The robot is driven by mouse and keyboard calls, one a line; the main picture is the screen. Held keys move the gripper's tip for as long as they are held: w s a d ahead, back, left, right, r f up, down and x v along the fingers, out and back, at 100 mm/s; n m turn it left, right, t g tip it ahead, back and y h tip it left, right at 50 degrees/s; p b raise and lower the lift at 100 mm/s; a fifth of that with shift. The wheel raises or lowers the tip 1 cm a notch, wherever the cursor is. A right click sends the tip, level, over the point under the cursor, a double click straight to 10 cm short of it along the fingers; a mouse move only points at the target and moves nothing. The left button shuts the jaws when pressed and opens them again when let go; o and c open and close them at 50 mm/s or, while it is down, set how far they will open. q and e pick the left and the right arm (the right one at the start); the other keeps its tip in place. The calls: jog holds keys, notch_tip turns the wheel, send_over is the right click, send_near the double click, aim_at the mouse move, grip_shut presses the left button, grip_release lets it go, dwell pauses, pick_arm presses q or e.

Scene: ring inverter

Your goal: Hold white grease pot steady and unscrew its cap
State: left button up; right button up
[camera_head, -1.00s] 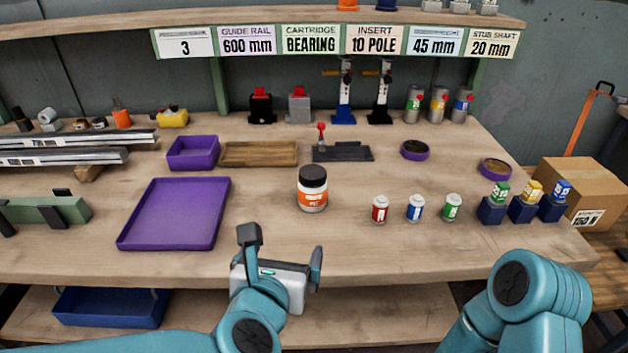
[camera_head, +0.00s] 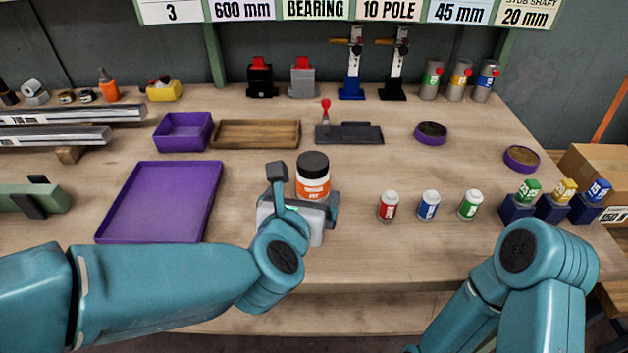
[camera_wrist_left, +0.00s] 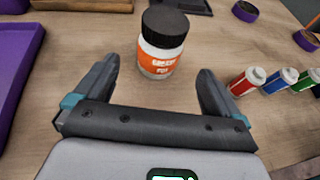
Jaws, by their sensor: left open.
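The white grease pot (camera_head: 313,188) stands upright on the bench, with an orange label and a black cap (camera_head: 314,163) on top. It also shows in the left wrist view (camera_wrist_left: 157,60), capped and just beyond the fingertips. My left gripper (camera_head: 305,190) is open, with one finger on each side of the line to the pot; the same gripper (camera_wrist_left: 155,78) frames the pot's near side in the wrist view. I see no contact with the pot. In the head view the gripper hides the pot's base. Of my right arm only the links show at the lower right.
A red can (camera_head: 388,206), a blue can (camera_head: 428,205) and a green can (camera_head: 468,205) stand right of the pot. A purple tray (camera_head: 113,222) lies to the left. A wooden tray (camera_head: 256,134) and a dark fixture (camera_head: 349,134) are behind. The bench between is clear.

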aim_at(313, 179)
pick_arm(q)
jog(key=x, duration=0.9)
jog(key=shift+w+f, duration=0.15)
jog(key=shift+w, duration=0.05)
jog(key=c, duration=1.1)
